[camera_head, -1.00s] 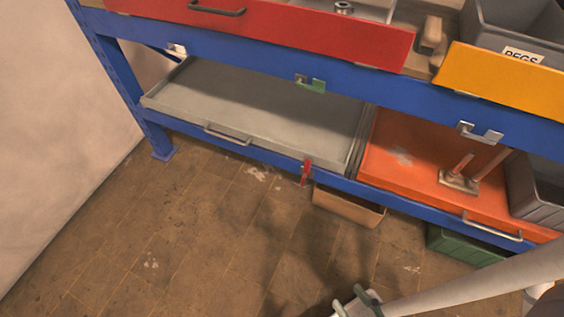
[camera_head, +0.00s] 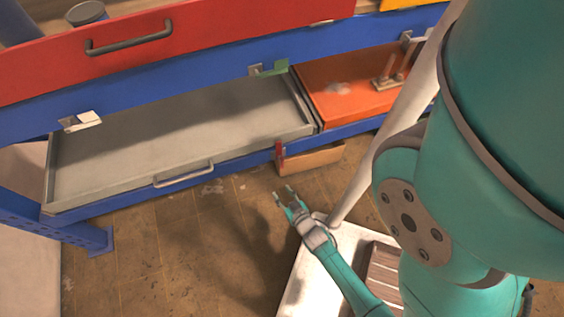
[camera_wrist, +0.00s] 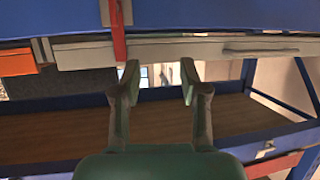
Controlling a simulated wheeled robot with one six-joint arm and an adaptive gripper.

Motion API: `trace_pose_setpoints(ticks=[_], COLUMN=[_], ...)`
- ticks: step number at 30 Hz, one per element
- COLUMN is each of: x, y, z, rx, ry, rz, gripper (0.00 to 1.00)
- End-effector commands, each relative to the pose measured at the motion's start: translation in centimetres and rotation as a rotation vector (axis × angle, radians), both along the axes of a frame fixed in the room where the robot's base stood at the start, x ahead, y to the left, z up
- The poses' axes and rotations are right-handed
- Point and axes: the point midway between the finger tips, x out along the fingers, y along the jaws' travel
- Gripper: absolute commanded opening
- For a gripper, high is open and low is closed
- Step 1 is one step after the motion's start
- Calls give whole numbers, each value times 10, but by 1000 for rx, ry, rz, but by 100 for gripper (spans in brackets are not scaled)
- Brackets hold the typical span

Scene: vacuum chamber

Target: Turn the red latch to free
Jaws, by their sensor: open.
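The red latch (camera_head: 279,149) is a narrow upright bar on the lower blue beam, at the right front corner of the grey drawer tray (camera_head: 180,196). In the wrist view the red latch (camera_wrist: 118,30) crosses the blue beam and the tray's edge, beside a pale metal bracket (camera_wrist: 127,12). My gripper (camera_head: 283,194) is open and empty, in front of and below the latch, apart from it. In the wrist view my gripper's fingers (camera_wrist: 158,72) are spread, with the latch just beyond the left fingertip.
A green latch (camera_head: 274,69) and a white latch (camera_head: 82,121) sit on the upper blue beam. An orange drawer (camera_head: 345,97) lies right of the grey tray. A brown bin (camera_head: 312,160) stands beneath, close to the latch. The floor (camera_head: 190,260) at left is clear.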

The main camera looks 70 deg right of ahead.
Motion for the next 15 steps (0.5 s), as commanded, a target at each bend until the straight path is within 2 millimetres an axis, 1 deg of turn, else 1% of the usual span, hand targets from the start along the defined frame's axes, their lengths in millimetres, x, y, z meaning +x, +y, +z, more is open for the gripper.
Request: trace_pose_setpoints(ticks=[1,3,6,9,15], x=[4,5,5,5,9], y=[-23,-47,-73,-89,-103], z=[-13,-27,-41,-50,-57], rx=[2,8,14,19,20], ry=[2,8,14,16,18], rz=[-45,-89,-137,-165,-178], gripper=[44,44,44,44,44])
